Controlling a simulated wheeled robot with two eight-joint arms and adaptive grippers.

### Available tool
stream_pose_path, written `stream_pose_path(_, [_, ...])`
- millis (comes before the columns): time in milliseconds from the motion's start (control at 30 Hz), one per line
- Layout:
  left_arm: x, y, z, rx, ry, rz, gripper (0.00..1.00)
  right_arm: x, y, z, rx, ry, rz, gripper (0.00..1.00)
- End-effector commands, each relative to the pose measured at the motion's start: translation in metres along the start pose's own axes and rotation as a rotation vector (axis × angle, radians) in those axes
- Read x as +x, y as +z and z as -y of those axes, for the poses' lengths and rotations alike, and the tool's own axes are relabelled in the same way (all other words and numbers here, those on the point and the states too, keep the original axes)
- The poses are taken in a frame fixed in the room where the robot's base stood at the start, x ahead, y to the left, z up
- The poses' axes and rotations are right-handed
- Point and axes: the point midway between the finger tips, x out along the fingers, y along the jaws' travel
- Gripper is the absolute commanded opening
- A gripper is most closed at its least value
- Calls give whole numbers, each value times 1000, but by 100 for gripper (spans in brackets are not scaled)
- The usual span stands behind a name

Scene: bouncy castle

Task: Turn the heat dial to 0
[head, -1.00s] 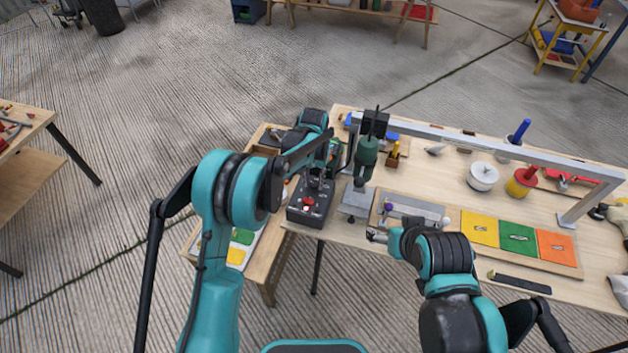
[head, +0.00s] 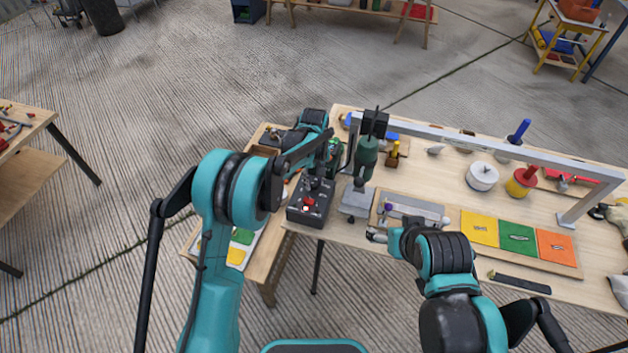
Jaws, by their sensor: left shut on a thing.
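A black control box (head: 300,216) with a red switch (head: 309,202) sits at the left front of the workbench. My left gripper (head: 315,182) reaches down from above and is shut on the dark dial at the back part of the box's top. The dial is mostly hidden by the fingers, and its marks are too small to read. My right gripper (head: 374,236) hangs near the bench's front edge, right of the box and apart from it. Its fingers are too small to tell open from shut.
A green tool on a grey stand (head: 356,202) stands close right of the box. A grey metal bar (head: 480,146) spans the bench. Yellow, green and orange squares (head: 518,238) lie at the front right. A lower wooden table (head: 262,262) adjoins on the left.

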Motion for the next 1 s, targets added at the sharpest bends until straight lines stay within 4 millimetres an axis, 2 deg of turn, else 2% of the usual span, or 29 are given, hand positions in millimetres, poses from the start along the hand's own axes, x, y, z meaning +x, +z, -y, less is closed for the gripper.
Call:
stream_pose_path(600, [0,0,0,-40,0,0,0,0,0,0,0,0,0,76])
stream_pose_path(633, [0,0,0,-40,0,0,36,0,0,0,0,0,0,76])
stream_pose_path(700, [0,0,0,-40,0,0,49,0,0,0,0,0,0,76])
stream_pose_path(1000, [-1,0,0,-39,0,0,49,0,0,0,0,0,0,76])
